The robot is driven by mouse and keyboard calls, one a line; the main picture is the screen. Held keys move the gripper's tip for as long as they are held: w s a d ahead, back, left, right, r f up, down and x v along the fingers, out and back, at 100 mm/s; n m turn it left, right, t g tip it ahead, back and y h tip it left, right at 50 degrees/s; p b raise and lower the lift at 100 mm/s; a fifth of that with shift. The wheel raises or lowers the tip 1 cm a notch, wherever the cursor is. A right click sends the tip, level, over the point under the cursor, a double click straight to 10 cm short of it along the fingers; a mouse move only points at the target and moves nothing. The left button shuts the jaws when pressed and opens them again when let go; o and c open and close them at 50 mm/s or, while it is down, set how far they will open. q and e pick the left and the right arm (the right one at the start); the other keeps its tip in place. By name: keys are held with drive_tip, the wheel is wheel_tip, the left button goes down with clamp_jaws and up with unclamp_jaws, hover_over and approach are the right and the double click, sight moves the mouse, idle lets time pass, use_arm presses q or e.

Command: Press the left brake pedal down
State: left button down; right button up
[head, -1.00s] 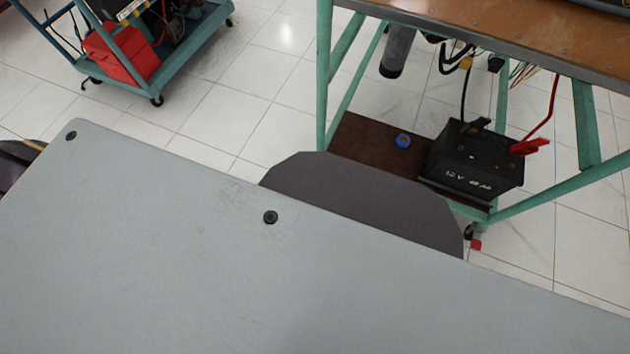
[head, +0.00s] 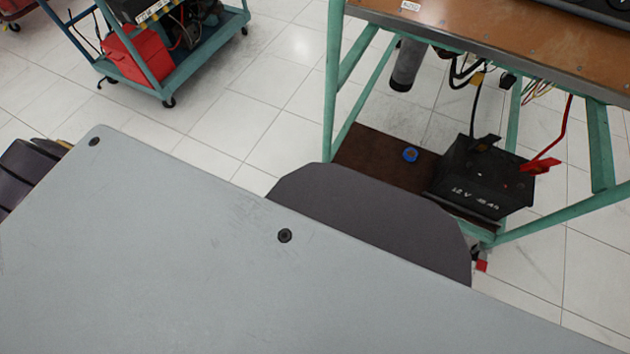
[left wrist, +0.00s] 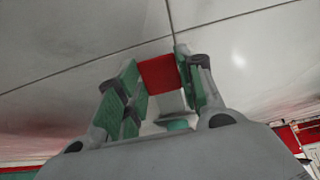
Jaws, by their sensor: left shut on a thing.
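In the left wrist view, my left gripper (left wrist: 160,88) has green finger pads on both sides of a red block (left wrist: 157,74) and is shut on it. I cannot tell whether this red block is the left brake pedal. In the head view, a small red piece (head: 481,266) shows low by a caster of the engine trainer stand (head: 328,100). Most of that caster is hidden, and I cannot tell whether the piece is a pedal. Neither gripper shows in the head view.
The stand's green legs surround a brown lower shelf (head: 376,153) with a black battery (head: 484,178) and a blue cap (head: 410,154). A teal cart (head: 188,75) with a red box (head: 137,55) stands at the upper left. White tiled floor (head: 265,110) is clear between them.

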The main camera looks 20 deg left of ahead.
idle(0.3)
use_arm(q)
drive_tip(key=c, duration=0.9)
unclamp_jaws()
drive_tip(key=shift+s+r, duration=0.1)
drive_tip(key=shift+r, duration=0.05)
drive_tip(key=shift+v, duration=5.75)
